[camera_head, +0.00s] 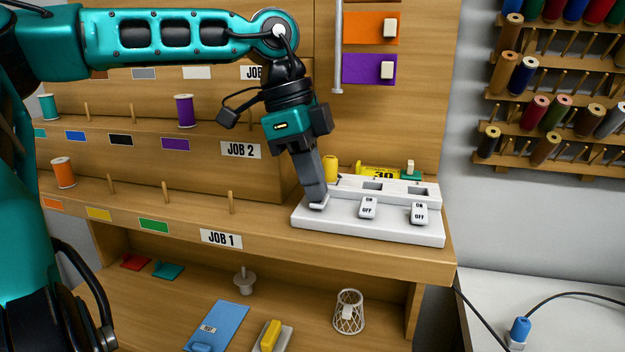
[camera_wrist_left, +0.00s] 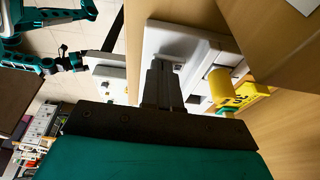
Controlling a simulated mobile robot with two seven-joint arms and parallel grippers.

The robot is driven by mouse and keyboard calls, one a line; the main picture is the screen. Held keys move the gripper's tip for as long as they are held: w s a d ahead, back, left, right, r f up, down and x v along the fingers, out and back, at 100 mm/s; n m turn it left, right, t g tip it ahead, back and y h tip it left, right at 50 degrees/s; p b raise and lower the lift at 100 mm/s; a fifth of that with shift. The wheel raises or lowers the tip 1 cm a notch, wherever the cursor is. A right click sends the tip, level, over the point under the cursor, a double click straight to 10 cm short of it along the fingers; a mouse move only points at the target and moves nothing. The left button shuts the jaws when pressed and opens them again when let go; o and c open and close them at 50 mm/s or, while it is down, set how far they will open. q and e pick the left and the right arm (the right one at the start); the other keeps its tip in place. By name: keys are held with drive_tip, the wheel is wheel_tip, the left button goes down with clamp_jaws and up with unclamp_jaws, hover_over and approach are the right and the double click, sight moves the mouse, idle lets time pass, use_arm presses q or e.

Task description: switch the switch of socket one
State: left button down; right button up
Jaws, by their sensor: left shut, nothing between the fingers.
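The white power strip (camera_head: 345,225) lies on the wooden shelf, with several white rocker switches along its front. My left gripper (camera_head: 318,200) comes down from above, shut and empty. Its fingertips are at the strip's left end, over the leftmost switch, which they mostly hide. I cannot tell for certain whether they touch it. The middle switch (camera_head: 368,208) and right switch (camera_head: 419,213) show "OFF" lettering. In the left wrist view the shut fingers (camera_wrist_left: 163,75) point at the white strip (camera_wrist_left: 165,38). My right gripper is not identifiable in these views.
A yellow spool (camera_head: 330,168), a yellow "30" item (camera_head: 378,171) and a green-and-white piece (camera_head: 410,170) stand behind the strip. The stepped wooden rack (camera_head: 130,185) with labels and pegs rises at left. A wire basket (camera_head: 348,312) is on the lower shelf.

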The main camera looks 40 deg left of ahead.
use_arm(q)
drive_tip(key=shift+s+d+f+t+b, duration=0.15)
drive_tip(key=shift+f+t+b, duration=0.15)
drive_tip(key=shift+f+b, duration=0.55)
drive_tip(key=shift+s+r, duration=0.15)
drive_tip(key=shift+r, duration=0.25)
drive_tip(key=shift+y, duration=0.3)
drive_tip(key=shift+w+a+r+p, duration=0.2)
drive_tip(key=shift+w+a+p, duration=0.15)
drive_tip(key=shift+w, duration=0.1)
drive_tip(key=shift+w+a+f, duration=0.1)
drive_tip(key=shift+w, duration=0.1)
